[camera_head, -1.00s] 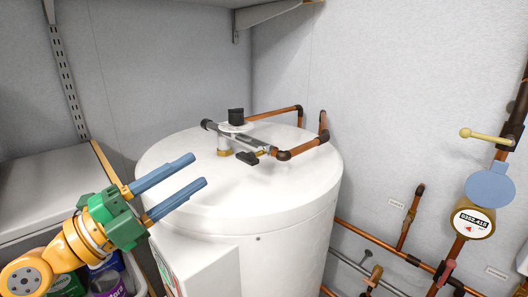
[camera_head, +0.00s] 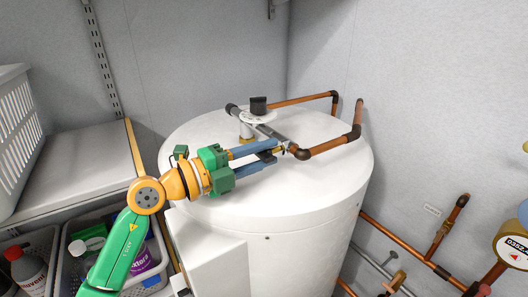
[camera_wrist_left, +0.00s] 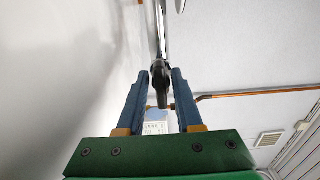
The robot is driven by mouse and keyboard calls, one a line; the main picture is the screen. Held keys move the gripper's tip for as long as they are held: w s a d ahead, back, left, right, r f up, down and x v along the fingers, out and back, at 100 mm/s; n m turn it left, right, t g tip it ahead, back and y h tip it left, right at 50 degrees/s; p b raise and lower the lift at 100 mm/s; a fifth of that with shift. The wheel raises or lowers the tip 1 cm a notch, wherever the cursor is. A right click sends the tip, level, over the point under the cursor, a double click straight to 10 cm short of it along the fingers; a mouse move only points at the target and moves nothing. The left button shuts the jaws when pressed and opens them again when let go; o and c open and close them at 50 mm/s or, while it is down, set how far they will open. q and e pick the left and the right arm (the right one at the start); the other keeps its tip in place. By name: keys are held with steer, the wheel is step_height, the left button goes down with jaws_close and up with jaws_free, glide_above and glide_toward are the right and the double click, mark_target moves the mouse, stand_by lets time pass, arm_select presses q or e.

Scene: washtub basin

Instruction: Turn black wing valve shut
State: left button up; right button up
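The black wing valve (camera_head: 267,156) is on the pipework on top of the white tank. It is partly hidden by my left gripper's fingers in the head view. In the left wrist view the dark wing handle (camera_wrist_left: 162,92) stands between the two blue fingertips. My left gripper (camera_head: 276,152) reaches in from the left over the tank top, with one finger on each side of the handle. The fingers are apart; the handle is very close to the right-hand one in the wrist view, and contact is unclear. My right gripper is not in view.
The white tank (camera_head: 320,185) stands below the arm. A black knob (camera_head: 258,105) rises behind the gripper, and copper pipe (camera_head: 330,145) runs to the right. A shelf (camera_head: 80,180) and bins with bottles (camera_head: 140,255) are at the left. A round meter (camera_head: 515,245) is at the right.

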arm_select(q)
steer(key=shift+s+a, duration=0.15)
jaws_close()
